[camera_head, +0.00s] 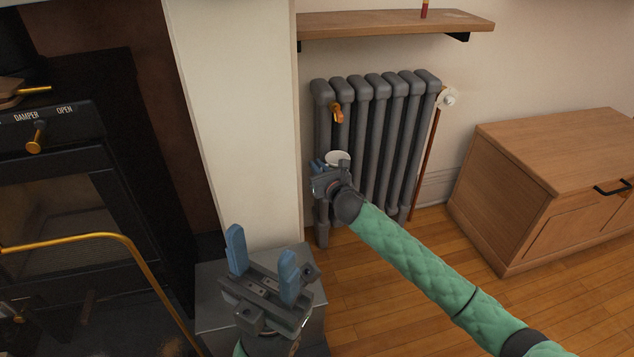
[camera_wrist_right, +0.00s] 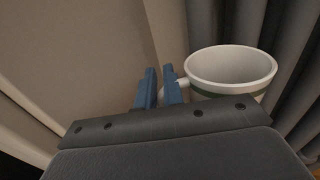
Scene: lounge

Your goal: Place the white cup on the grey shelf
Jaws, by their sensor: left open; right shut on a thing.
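The white cup (camera_head: 338,157), upright, is in front of the radiator in the head view. In the right wrist view the cup (camera_wrist_right: 232,68) shows an open rim, an empty-looking inside and a dark green band. My right gripper (camera_head: 319,166) is shut on the cup's handle at its left side and holds it above the floor. Its blue fingers also show in the right wrist view (camera_wrist_right: 160,80). My left gripper (camera_head: 262,262) is open and empty, in front of a low grey box-like surface (camera_head: 212,305), which may be the grey shelf; my gripper hides part of it.
A dark grey radiator (camera_head: 378,130) stands behind the cup. A wooden wall shelf (camera_head: 390,24) is above it, with a small red item. A wooden cabinet (camera_head: 540,160) is at the right. A black stove with a brass rail (camera_head: 80,238) is at the left. The floor in front is clear.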

